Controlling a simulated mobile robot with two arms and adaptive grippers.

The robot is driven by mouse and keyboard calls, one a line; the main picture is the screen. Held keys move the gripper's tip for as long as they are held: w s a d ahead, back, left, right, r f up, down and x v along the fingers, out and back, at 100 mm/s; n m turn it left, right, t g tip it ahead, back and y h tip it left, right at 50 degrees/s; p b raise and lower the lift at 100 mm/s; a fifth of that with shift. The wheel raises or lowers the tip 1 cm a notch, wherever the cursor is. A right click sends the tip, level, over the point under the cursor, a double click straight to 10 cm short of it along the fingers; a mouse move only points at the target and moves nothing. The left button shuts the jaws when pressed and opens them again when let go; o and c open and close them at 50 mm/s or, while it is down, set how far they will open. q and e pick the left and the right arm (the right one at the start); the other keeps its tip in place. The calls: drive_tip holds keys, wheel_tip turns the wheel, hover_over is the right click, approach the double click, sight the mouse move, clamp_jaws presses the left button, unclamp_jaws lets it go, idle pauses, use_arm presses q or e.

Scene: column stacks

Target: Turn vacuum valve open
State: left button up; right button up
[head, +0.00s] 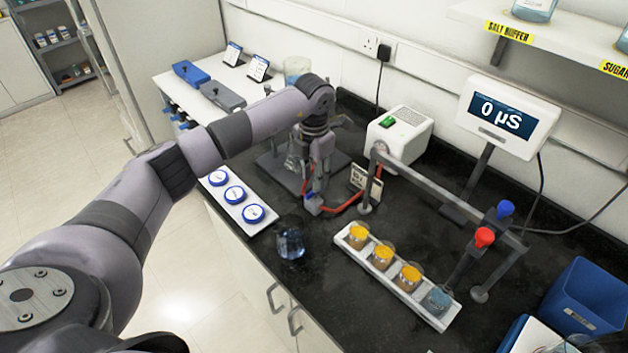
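My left gripper (317,188) points down over the black bench, in front of the white pump box. A small blue and grey fitting (313,204) with red tubing sits right below its fingertips; it looks like the vacuum valve, but its handle position cannot be made out. The red tube (345,206) runs from it toward the white pump box (400,132), which has a green switch. I cannot tell whether the fingers touch the fitting or are closed. A clear glass flask (293,165) stands behind the gripper, partly hidden. My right gripper is out of view.
A white rack (345,243) of several small beakers, a dark glass beaker (290,243) and a tray of blue-lidded dishes (233,195) stand nearby. A grey metal frame (440,192) with red and blue probes stands to the right. A meter (508,118) reads 0 µS.

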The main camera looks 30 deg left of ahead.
sight(314, 195)
use_arm(q)
wheel_tip(314, 195, down, 2)
drive_tip(key=shift+f+p, duration=0.25)
drive_tip(key=shift+p, duration=0.05)
drive_tip(key=shift+f, duration=0.7)
clamp_jaws()
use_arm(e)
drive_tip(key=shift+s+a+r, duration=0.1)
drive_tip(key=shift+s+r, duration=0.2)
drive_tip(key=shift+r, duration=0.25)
